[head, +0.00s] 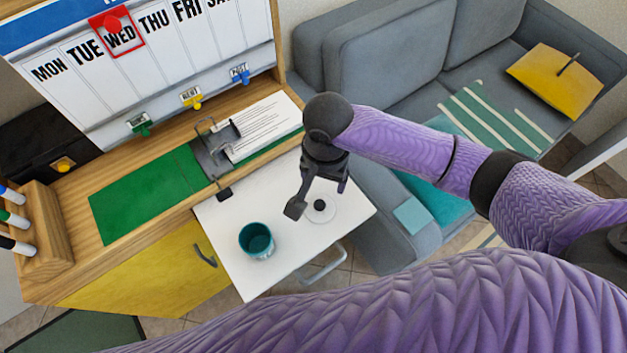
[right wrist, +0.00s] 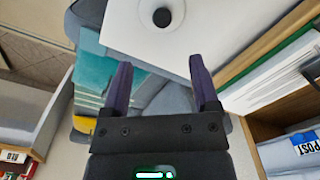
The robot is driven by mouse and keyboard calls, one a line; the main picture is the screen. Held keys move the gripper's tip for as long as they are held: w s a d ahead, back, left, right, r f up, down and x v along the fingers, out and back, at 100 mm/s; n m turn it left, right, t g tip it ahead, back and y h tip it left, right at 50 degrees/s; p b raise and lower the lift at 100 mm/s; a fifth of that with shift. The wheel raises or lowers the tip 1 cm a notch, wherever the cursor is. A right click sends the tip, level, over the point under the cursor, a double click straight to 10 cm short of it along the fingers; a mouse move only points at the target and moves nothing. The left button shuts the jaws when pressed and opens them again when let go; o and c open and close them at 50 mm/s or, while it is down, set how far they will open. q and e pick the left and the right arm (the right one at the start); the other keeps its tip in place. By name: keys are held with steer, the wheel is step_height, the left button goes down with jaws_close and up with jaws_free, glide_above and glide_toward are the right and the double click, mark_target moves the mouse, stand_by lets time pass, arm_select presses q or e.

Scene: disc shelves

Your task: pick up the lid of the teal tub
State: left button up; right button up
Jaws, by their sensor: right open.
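The lid is a pale round disc with a black knob (head: 320,205), lying flat on the white pull-out surface (head: 225,221). The open teal tub (head: 256,241) stands to its left. My right gripper (head: 318,197) is open and empty close to the lid, fingers pointing down. In the right wrist view the knob (right wrist: 161,17) appears ahead of the fingertips (right wrist: 160,66), centred between their lines and not between the fingers. Whether a finger touches the disc cannot be told. My left gripper is not in view.
A wooden desk (head: 160,160) with a green mat (head: 140,196), a clip with papers (head: 265,128) and a pen block (head: 45,240) borders the surface. A grey sofa (head: 385,60) stands behind on the right. The white surface is clear around the tub.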

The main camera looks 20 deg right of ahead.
mark_target(320, 205)
steer(key=f+b, duration=0.1)
steer(key=f, duration=0.1)
steer(key=s+f, duration=0.1)
steer(key=shift+f+b, duration=0.35)
steer(key=shift+b, duration=0.05)
steer(key=f+b, duration=0.1)
steer(key=f, duration=0.1)
steer(key=f+b, duration=0.1)
steer(key=f, duration=0.1)
steer(key=f+b, duration=0.1)
steer(key=f, duration=0.1)
steer(key=shift+w+a+b, duration=0.2)
steer(key=shift+a+b, duration=0.15)
steer(key=shift+r, duration=0.1)
steer(key=shift+c, duration=0.6)
jaws_close()
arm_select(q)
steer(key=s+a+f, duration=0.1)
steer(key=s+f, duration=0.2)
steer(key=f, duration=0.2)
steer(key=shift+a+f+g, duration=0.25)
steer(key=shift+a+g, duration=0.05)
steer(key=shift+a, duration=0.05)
